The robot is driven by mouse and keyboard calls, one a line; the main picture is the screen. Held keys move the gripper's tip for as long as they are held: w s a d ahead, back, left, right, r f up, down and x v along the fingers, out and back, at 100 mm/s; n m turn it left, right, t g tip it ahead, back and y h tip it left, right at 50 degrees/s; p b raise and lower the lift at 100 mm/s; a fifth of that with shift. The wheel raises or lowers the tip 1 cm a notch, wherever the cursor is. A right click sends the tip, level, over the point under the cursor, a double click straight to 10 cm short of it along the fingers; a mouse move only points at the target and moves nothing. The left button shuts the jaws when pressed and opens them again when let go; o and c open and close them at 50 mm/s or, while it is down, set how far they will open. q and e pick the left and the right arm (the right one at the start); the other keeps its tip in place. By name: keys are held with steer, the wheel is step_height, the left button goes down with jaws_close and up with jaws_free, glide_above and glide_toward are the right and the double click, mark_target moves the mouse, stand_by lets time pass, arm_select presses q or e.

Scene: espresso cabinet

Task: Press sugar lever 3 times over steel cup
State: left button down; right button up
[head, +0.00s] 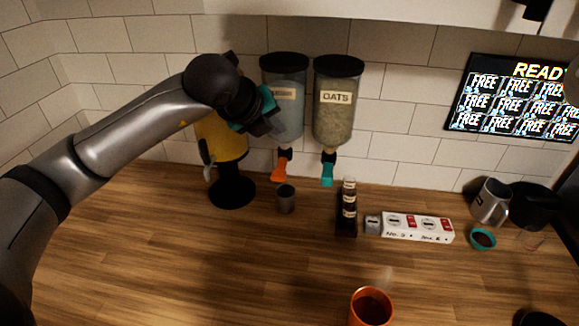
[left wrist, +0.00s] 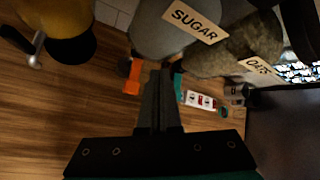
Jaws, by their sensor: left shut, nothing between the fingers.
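The sugar dispenser (head: 290,118) is a grey-blue jar with a black lid on the tiled wall; its SUGAR label (left wrist: 195,22) is readable in the left wrist view. Its orange lever (head: 282,165) hangs below the jar and also shows in the left wrist view (left wrist: 132,78). A small grey steel cup (head: 286,200) stands upright on the counter below the orange lever; I cannot make it out in the left wrist view. My left gripper (head: 264,118) is in front of the sugar jar, above the lever, shut and empty; its fingers (left wrist: 159,90) are together. My right gripper is not in view.
The oats dispenser (head: 333,115) with a teal lever (head: 328,170) hangs to the right. A yellow dispenser (head: 228,145) on a black base stands left. The front left counter is clear.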

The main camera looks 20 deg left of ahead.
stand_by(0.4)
arm_select(q)
steer(key=b, duration=0.4)
glide_above(277, 176)
step_height(277, 176, down, 7)
steer(key=shift+f, duration=0.2)
steer(key=shift+f+b, duration=0.7)
stand_by(1.3)
steer(key=shift+f+b, duration=0.4)
steer(key=shift+b, duration=0.4)
